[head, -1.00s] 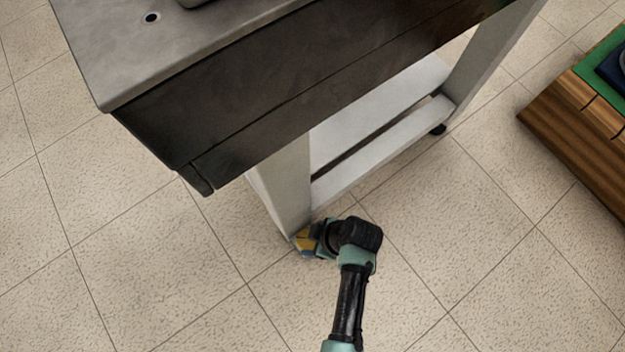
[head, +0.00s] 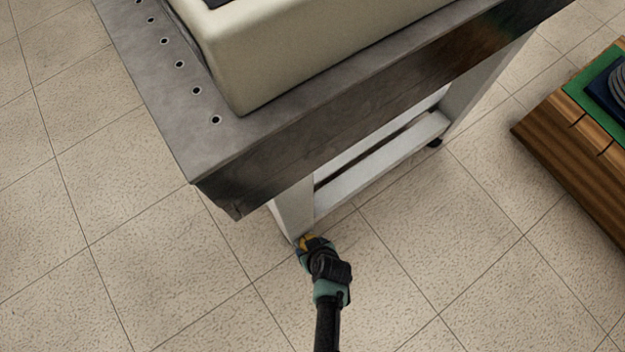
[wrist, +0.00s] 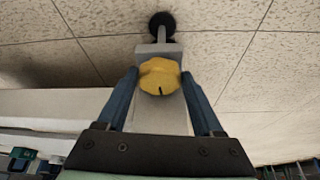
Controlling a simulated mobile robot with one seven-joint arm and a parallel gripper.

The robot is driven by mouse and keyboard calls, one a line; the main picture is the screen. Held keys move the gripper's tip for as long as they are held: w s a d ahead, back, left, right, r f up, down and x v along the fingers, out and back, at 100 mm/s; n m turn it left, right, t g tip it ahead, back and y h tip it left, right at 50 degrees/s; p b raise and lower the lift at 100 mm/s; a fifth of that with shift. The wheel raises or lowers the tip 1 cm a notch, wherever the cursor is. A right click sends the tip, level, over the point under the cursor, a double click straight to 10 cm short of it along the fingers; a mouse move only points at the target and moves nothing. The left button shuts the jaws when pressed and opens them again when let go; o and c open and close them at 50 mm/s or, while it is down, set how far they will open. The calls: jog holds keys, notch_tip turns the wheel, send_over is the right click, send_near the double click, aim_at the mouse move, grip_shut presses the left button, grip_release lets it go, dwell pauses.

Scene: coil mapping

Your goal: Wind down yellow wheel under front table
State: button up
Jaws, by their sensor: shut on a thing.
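The yellow wheel (wrist: 160,77) is at the foot of the front table's leg (wrist: 155,118), close to a black caster (wrist: 162,24) in the wrist view. It has a lobed rim and a dark mark on its face. My gripper (wrist: 161,84) is shut on it, with one dark blue finger on each side. In the head view my gripper (head: 303,243) is low at the near leg of the front table (head: 205,155), and only a small bit of the yellow wheel (head: 308,239) shows there. The near caster is hidden in the head view.
A large cream-coloured block (head: 300,60) stands on the grey tabletop. A wooden bench (head: 575,150) with a green top and a blue item (head: 605,90) is at the right. The tiled floor between is clear. A white lower rail (head: 380,160) joins the table legs.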

jog(key=m+p, duration=0.1)
jog(key=m+h, duration=0.1)
jog(key=m, duration=0.1)
jog(key=m+p, duration=0.1)
jog(key=m, duration=0.1)
jog(key=shift+s+a+h+p, duration=0.1)
jog(key=shift+a+h+p, duration=0.2)
jog(key=shift+h+p, duration=0.1)
jog(key=shift+m, duration=0.3)
jog(key=o, duration=1.1)
jog(key=p+v, duration=0.9)
jog(key=v, duration=0.4)
jog(key=shift+s+a, duration=0.2)
jog(key=shift+s, duration=0.05)
jog(key=shift+f, duration=0.1)
